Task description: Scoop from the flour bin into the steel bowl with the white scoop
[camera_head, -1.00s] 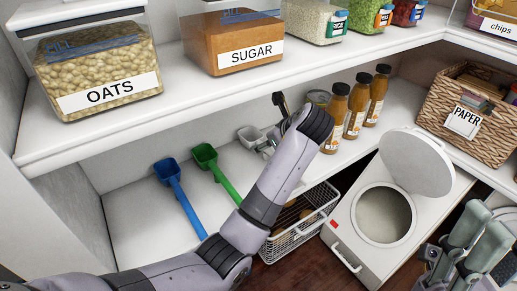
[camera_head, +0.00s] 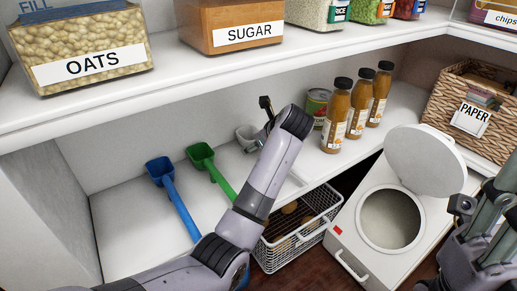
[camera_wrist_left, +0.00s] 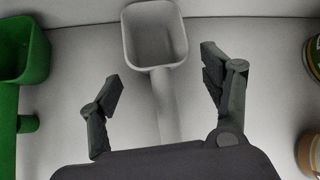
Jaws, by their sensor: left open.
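The white scoop (camera_head: 245,134) lies on the lower shelf, partly hidden behind my left arm. In the left wrist view the scoop's cup (camera_wrist_left: 155,38) is ahead of my left gripper (camera_wrist_left: 161,82), which is open. Its fingers stand on either side of the scoop's handle, with gaps to both. In the head view my left wrist hides most of that gripper. The white flour bin (camera_head: 350,222) has its lid (camera_head: 425,160) raised and pale flour (camera_head: 391,219) inside. My right gripper (camera_head: 472,205) is at the right edge, cut off by the frame. I see no steel bowl.
A green scoop (camera_head: 202,156) and a blue scoop (camera_head: 160,171) lie left of the white one. A can (camera_head: 317,103) and brown bottles (camera_head: 336,118) stand to its right. A wire basket (camera_head: 285,247) sits below. The upper shelf (camera_head: 150,90) overhangs.

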